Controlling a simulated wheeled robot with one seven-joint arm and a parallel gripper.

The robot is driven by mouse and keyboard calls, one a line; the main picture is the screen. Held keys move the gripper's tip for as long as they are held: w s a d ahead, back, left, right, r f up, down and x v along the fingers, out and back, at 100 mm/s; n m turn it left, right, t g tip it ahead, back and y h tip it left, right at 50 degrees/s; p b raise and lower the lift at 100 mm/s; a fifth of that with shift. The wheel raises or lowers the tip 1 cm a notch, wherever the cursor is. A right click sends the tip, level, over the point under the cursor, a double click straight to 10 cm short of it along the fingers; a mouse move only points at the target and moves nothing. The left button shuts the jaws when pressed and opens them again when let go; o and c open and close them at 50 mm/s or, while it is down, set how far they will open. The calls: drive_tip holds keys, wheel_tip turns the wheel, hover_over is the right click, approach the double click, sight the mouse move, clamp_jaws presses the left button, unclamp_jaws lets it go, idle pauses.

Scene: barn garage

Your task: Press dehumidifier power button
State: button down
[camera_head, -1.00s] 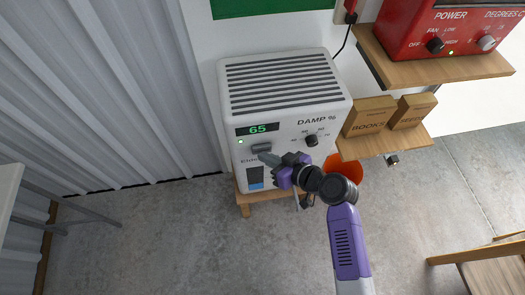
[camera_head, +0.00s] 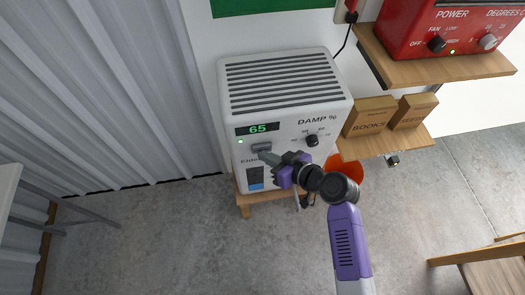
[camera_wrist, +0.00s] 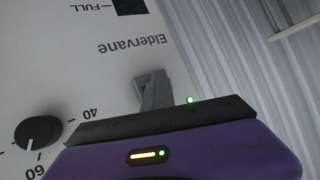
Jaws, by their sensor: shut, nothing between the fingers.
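The white dehumidifier (camera_head: 283,85) stands on a low wooden stand, with a slatted top and a green "65" display (camera_head: 258,128). A small grey button (camera_head: 261,147) sits below the display, and a green light (camera_head: 240,141) glows to its left. My gripper (camera_head: 266,152) is shut and empty, its fingertips at the button's lower edge; I cannot tell if they touch it. In the wrist view, the grey button (camera_wrist: 148,82) shows just beyond the fingers, partly hidden by them, with the green light (camera_wrist: 190,100) beside it.
A black dial (camera_head: 312,140) is on the panel to the right. Cardboard boxes (camera_head: 369,117) stand on a wooden shelf, with a red heater (camera_head: 440,30) above. An orange bucket (camera_head: 347,172) is behind my arm. The floor in front is clear.

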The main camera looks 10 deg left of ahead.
drive_tip(key=s+d+p, duration=0.1)
drive_tip(key=s, duration=0.5)
drive_tip(key=shift+d, duration=0.35)
drive_tip(key=shift+w, duration=0.1)
idle(0.5)
